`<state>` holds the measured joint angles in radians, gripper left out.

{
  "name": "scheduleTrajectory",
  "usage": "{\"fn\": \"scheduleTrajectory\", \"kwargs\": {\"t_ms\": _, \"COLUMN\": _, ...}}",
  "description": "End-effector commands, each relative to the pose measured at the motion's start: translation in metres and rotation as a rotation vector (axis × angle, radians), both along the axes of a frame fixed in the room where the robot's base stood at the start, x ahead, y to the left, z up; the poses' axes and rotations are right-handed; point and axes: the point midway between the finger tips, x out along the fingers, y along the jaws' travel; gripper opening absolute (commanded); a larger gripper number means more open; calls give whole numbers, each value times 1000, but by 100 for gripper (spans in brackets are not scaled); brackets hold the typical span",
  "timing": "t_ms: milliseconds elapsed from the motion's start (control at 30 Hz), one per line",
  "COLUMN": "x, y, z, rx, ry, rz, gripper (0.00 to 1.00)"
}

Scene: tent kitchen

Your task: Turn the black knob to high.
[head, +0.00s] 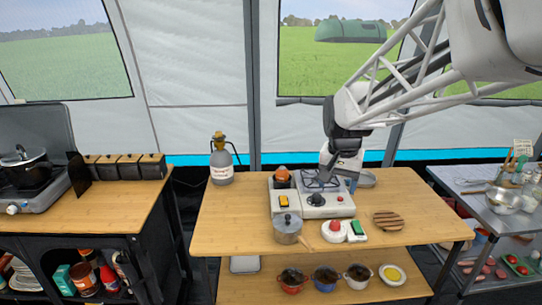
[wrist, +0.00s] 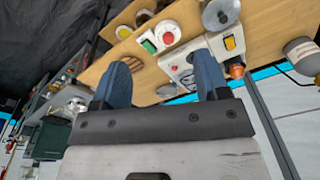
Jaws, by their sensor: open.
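The black knob (head: 316,199) is on the front of a white stove panel (head: 330,208), below a dark burner grate. In the wrist view, the black knob (wrist: 194,59) shows small, close to the inner side of the right blue finger. Its pointer setting is too small to read. My gripper (head: 338,177) is above the back of the stove in the head view, pointing down. In the wrist view my gripper (wrist: 164,60) is open, its two blue fingers wide apart with nothing held between them. It appears apart from the knob.
A yellow switch (head: 284,201) is left of the knob.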

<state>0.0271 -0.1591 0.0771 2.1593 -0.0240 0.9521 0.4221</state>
Motion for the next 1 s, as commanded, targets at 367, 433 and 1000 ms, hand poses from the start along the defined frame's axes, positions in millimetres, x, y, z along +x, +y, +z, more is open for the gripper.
{"fn": "scheduleTrajectory", "kwargs": {"t_ms": 367, "x": 87, "y": -7, "z": -25, "rx": 9, "ry": 37, "rz": -130, "gripper": 68}}
{"fn": "scheduleTrajectory", "kwargs": {"t_ms": 433, "x": 103, "y": -8, "z": -31, "rx": 11, "ry": 44, "rz": -154, "gripper": 68}}
{"fn": "scheduleTrajectory", "kwargs": {"t_ms": 1000, "x": 225, "y": -20, "z": -97, "rx": 15, "ry": 94, "rz": -352, "gripper": 68}}
